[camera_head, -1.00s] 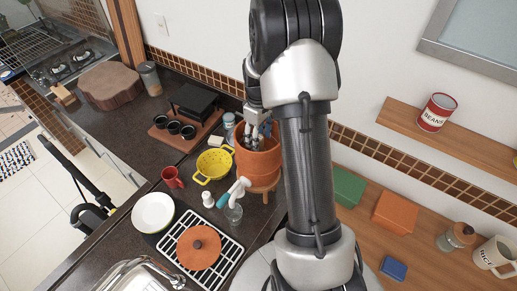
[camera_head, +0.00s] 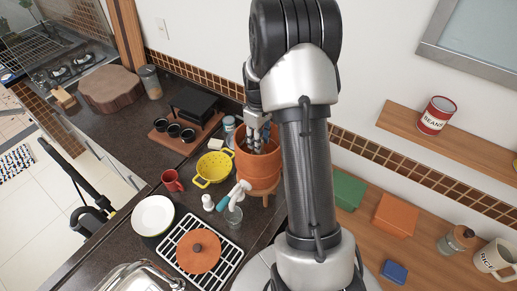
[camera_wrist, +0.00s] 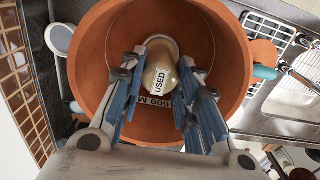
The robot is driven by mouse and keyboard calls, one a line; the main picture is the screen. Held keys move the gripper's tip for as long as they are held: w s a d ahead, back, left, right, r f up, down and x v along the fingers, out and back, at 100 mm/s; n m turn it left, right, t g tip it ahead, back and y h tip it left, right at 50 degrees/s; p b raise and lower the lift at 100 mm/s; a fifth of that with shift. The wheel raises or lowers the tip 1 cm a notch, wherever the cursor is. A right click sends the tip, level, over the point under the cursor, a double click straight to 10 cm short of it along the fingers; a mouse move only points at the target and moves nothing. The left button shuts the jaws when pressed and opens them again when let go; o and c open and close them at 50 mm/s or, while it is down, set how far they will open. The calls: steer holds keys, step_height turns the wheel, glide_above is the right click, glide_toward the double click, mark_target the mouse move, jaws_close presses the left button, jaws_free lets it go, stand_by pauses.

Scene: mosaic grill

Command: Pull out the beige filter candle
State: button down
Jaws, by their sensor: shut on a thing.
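The beige filter candle (camera_wrist: 161,72) stands inside an orange terracotta pot, with a label reading "USED" facing the wrist camera. The pot (camera_wrist: 236,50) also shows in the head view (camera_head: 262,172), on a small wooden stand. My gripper (camera_wrist: 163,66) reaches down into the pot and is shut on the candle, with one blue-grey finger on each side of it. In the head view my gripper (camera_head: 257,144) is at the pot's mouth. There the candle is hidden by the fingers and the pot wall.
A yellow colander (camera_head: 213,168) stands just left of the pot. A blue-and-white tap (camera_head: 236,194) and a glass (camera_head: 233,216) are close in front. A jar (camera_head: 229,123) is behind. The wall with brown tiles runs behind the pot. The pot's rim closely surrounds my fingers.

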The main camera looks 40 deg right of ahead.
steer(key=shift+r+p, duration=0.4)
steer(key=shift+r, duration=0.3)
stand_by(0.7)
steer(key=shift+r+p, duration=1.1)
steer(key=shift+r, duration=0.8)
